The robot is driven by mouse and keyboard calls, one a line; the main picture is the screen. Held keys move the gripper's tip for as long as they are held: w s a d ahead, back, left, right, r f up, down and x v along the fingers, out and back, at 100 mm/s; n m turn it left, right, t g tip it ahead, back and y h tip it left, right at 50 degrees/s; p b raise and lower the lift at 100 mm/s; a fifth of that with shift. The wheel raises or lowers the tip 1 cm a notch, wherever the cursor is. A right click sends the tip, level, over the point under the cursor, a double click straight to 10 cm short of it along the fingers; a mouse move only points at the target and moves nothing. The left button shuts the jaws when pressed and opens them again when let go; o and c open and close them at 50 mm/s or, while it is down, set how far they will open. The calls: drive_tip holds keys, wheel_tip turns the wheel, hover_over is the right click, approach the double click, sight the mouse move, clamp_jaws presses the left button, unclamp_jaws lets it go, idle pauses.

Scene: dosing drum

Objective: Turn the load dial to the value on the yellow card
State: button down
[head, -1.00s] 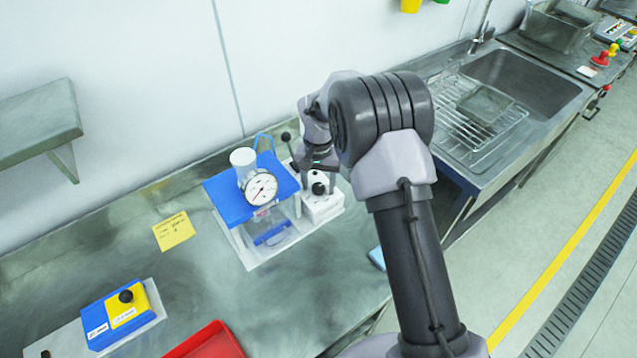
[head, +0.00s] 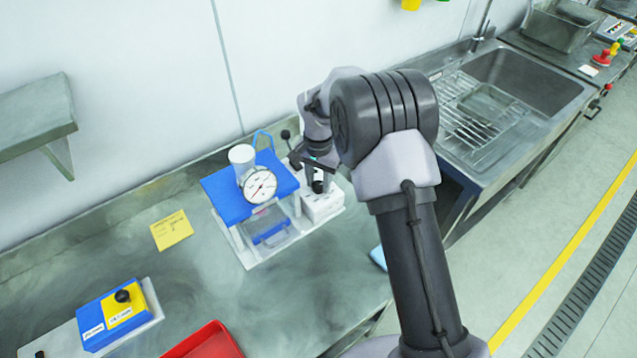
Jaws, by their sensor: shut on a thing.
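The yellow card (head: 171,230) lies on the steel counter left of the blue-topped dosing device (head: 236,190). Its writing is too small to read. A round white gauge with a dark needle (head: 260,186) faces up on the device. On the device's right side stands a white block (head: 322,205) with a black knob (head: 318,186) on it. My gripper (head: 318,172) is at this block, pointing down, and appears shut on the black knob. My arm and the gripper's own body partly hide the contact. Any scale marks at the knob cannot be read.
A black ball-ended lever (head: 286,135) stands close beside my gripper. A blue and yellow box with a black knob (head: 120,312) sits at the front left, near a red tray (head: 207,342). A sink (head: 520,80) is at the right. Bare counter lies before the device.

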drive_tip(key=m+b, duration=0.2)
drive_tip(key=m, duration=0.3)
drive_tip(key=shift+m, duration=0.3)
drive_tip(key=m+b, duration=0.2)
drive_tip(key=m, duration=0.4)
drive_tip(key=shift+b, duration=0.3)
drive_tip(key=m+b, duration=0.2)
drive_tip(key=m, duration=0.3)
drive_tip(key=shift+m, duration=0.4)
drive_tip(key=m+b, duration=0.2)
drive_tip(key=m, duration=0.3)
drive_tip(key=shift+r+m, duration=0.1)
drive_tip(key=shift+m, duration=0.3)
drive_tip(key=c, duration=1)
unclamp_jaws()
drive_tip(key=shift+o, duration=0.2)
